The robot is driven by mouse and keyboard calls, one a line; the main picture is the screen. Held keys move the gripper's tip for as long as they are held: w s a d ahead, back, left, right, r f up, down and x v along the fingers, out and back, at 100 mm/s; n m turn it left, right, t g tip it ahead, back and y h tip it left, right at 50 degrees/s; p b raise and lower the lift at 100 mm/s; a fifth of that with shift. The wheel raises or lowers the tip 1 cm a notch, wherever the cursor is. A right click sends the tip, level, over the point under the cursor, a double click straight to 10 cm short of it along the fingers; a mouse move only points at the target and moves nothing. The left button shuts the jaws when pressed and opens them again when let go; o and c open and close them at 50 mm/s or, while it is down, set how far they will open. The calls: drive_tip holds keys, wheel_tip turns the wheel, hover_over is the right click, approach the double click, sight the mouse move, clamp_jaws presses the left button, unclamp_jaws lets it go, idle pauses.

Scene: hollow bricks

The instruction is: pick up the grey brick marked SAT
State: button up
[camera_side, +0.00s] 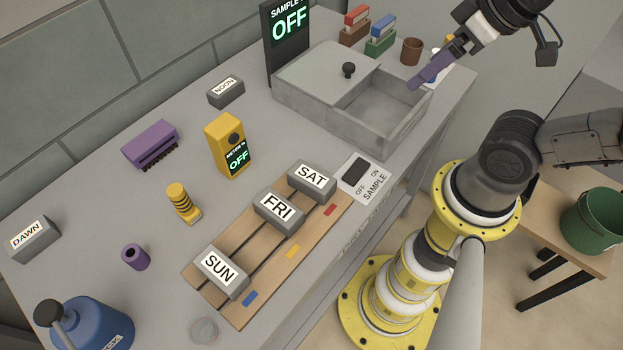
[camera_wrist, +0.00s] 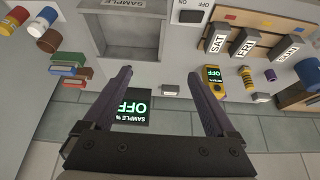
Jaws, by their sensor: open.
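The grey brick marked SAT (camera_side: 312,182) lies on the wooden pallet (camera_side: 252,243), at the end nearest the sample switch. The FRI brick (camera_side: 279,212) and the SUN brick (camera_side: 221,273) lie on the same pallet. In the wrist view the SAT brick (camera_wrist: 217,41) is at the upper right, beside the FRI brick (camera_wrist: 243,43). My gripper (camera_side: 412,86) is above the right part of the open grey bin, well apart from the SAT brick. In the wrist view my gripper (camera_wrist: 161,88) has its two purple fingers spread with nothing held between them.
The grey bin (camera_side: 398,140) with a knobbed lid (camera_side: 325,72) stands behind the pallet. The sample switch (camera_side: 357,173) is close beside the SAT brick. A yellow meter (camera_side: 230,146) reading OFF stands left of it. NOON (camera_side: 226,92) and DAWN (camera_side: 32,241) bricks lie farther off.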

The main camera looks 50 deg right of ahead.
drive_tip(key=g, duration=0.6)
hover_over(311, 176)
wheel_tip(311, 176, down, 9)
drive_tip(key=shift+n, duration=0.4)
wheel_tip(311, 176, down, 13)
drive_tip(key=shift+s+f, duration=0.1)
drive_tip(key=shift+f, duration=0.05)
drive_tip(key=shift+c, duration=0.3)
clamp_jaws()
